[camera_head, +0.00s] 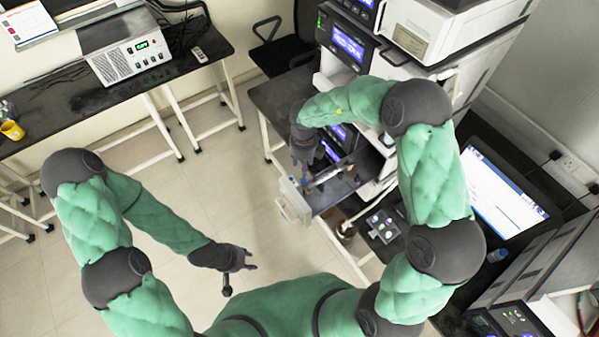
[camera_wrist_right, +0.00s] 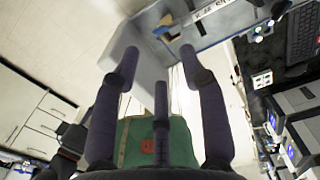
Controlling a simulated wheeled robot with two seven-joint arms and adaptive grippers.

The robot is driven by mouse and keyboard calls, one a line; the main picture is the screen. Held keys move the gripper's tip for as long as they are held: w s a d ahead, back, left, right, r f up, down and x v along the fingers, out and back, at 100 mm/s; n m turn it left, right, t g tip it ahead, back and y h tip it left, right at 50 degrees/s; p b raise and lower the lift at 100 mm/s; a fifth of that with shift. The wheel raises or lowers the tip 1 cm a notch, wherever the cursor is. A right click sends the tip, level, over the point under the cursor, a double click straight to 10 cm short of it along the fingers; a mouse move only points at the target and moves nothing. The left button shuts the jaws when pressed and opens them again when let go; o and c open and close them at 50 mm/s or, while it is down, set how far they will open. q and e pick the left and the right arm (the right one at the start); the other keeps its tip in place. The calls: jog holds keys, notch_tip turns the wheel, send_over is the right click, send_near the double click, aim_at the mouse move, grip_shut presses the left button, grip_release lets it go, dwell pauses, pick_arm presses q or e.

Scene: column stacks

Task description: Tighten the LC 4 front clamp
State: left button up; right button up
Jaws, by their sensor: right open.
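An open pale drawer-like unit (camera_head: 292,200) juts out from the instrument stack, with a thin bar and a small blue part (camera_head: 305,182) at its front. The blue part also shows beyond my fingers in the right wrist view (camera_wrist_right: 163,29). I cannot tell which piece is the LC 4 front clamp; no label is readable. My right gripper (camera_head: 303,165) is just above and behind the blue part, fingers spread and pointing down. In the right wrist view its fingers (camera_wrist_right: 160,62) are apart with nothing between them. My left gripper (camera_head: 242,268) hangs over the floor, fingers spread, empty.
Instrument stacks with lit screens (camera_head: 347,45) stand behind and right of my right arm. A monitor (camera_head: 500,195) lies further right. A bench with a white power unit (camera_head: 130,57) and a yellow mug (camera_head: 12,130) stands at left. The floor between is free.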

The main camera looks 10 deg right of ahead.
aim_at(303, 179)
notch_tip(303, 179, down, 10)
jog(key=shift+s+r, duration=0.1)
jog(key=shift+r, duration=0.05)
jog(key=shift+f, duration=0.2)
